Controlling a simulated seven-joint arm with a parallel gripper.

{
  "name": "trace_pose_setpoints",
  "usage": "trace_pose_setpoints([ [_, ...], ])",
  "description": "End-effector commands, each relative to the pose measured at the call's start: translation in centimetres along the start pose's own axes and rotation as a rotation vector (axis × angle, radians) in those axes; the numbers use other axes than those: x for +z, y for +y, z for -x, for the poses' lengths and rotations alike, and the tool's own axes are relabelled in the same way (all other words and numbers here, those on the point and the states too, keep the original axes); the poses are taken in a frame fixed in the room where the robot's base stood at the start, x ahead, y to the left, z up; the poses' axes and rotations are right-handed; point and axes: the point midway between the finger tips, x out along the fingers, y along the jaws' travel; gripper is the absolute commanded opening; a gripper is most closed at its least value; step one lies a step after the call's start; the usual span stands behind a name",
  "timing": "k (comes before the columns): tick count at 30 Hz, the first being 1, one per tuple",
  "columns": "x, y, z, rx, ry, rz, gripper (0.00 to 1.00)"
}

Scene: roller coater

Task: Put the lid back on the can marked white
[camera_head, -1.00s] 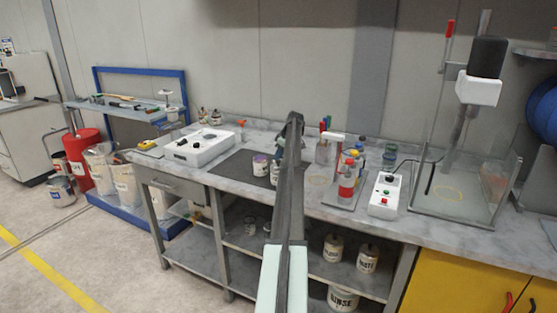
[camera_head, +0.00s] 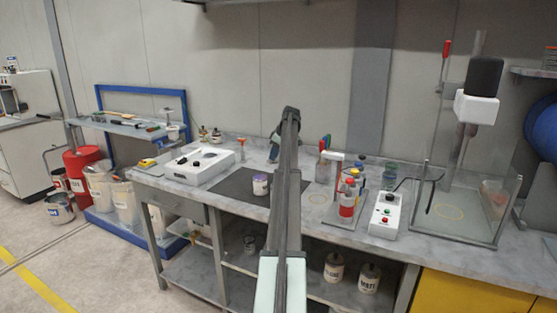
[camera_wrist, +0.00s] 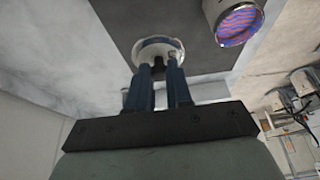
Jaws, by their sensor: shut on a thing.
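My gripper (camera_wrist: 163,64) is shut on what looks like the dark knob of a round white-rimmed lid (camera_wrist: 145,46). In the wrist view, this lid is over the dark mat; I cannot tell whether it rests on a can or hangs above one. In the head view, my gripper (camera_head: 273,150) is partly hidden behind my arm, above the back of the mat. No label reading white is legible.
The dark mat (camera_head: 232,184) lies on the marble bench. A white device (camera_head: 200,164) stands to its left. Several cans are on the shelf below.

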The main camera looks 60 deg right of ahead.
Motion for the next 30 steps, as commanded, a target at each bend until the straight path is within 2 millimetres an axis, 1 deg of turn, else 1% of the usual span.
trace_pose_setpoints([
  [1,-0.2,-1.8,0.4,0.001,0.001,0.002,0.00],
  [6,-1.2,-6.7,1.8,0.001,0.001,0.003,0.00],
  [9,-1.7,-9.2,2.5,0.002,0.000,0.001,0.00],
  [12,-2.0,-10.7,2.9,0.001,0.000,0.001,0.00],
  [15,-2.2,-11.1,2.9,0.001,0.000,0.000,0.00],
  [20,-2.0,-11.0,2.5,0.001,0.000,0.000,0.00],
  [30,-1.1,-11.0,0.3,0.001,0.000,-0.001,0.00],
])
